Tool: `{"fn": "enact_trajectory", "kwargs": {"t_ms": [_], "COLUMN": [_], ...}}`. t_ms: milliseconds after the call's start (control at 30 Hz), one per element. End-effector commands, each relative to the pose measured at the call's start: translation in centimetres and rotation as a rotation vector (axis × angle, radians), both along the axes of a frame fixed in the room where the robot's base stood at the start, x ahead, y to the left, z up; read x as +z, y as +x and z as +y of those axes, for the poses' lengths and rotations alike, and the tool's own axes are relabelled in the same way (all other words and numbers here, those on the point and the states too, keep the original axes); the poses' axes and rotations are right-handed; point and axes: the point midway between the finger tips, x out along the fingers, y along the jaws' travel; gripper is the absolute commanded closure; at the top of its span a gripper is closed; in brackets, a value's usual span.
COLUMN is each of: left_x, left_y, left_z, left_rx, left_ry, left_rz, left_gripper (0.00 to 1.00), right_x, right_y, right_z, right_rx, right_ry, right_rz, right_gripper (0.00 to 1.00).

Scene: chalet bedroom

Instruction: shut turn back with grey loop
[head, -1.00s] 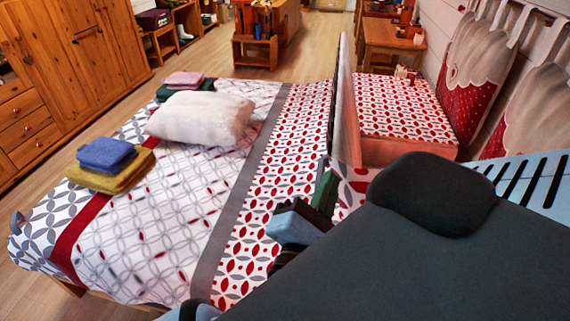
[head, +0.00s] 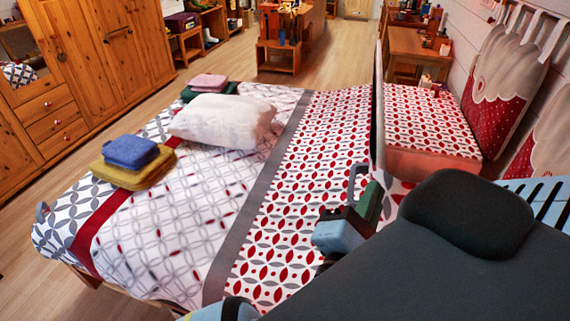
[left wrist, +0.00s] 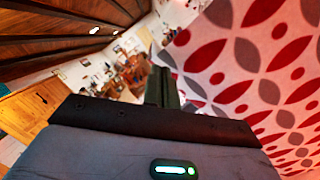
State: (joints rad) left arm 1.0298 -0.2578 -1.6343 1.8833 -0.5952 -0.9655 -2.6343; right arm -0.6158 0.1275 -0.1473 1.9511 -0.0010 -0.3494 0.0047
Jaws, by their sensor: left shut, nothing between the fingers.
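The bed cover (head: 190,215) lies spread on the bed, with a grey band and a red-and-white leaf-patterned part (head: 300,190) to its right. A grey loop (head: 352,178) stands up just behind my left gripper (head: 370,198); I cannot tell whether they touch. Another grey loop (head: 42,212) sits at the bed's left edge. A thin upright panel (head: 378,105) is seen nearly edge-on; I cannot tell whether it is the turn back. My left gripper is shut and empty, and its dark green fingers (left wrist: 162,88) show in the left wrist view. My right gripper is not in view.
A white pillow (head: 225,120), a blue folded cloth (head: 131,152) on a mustard one (head: 132,172), and pink and green cloths (head: 208,84) lie on the bed. A red-patterned padded block (head: 430,120) stands right. A wooden wardrobe (head: 105,50) is left, with floor between.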

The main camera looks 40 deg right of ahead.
Motion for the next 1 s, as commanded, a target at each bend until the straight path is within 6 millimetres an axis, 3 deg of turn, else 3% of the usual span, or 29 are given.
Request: {"fn": "enact_trajectory", "kwargs": {"t_ms": [267, 1000], "left_x": [-0.4, -4.8], "left_y": [1.1, 10.2], "left_z": [0.9, 8.0], "left_rx": [0.003, 0.003], "left_ry": [-0.015, -0.084], "left_rz": [0.023, 0.112], "left_gripper": [1.00, 1.00], "right_x": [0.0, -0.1], "right_y": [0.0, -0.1], "right_z": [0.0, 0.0], "right_rx": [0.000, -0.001], "right_ry": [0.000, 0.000], "right_rz": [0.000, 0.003], "right_gripper": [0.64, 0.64]}}
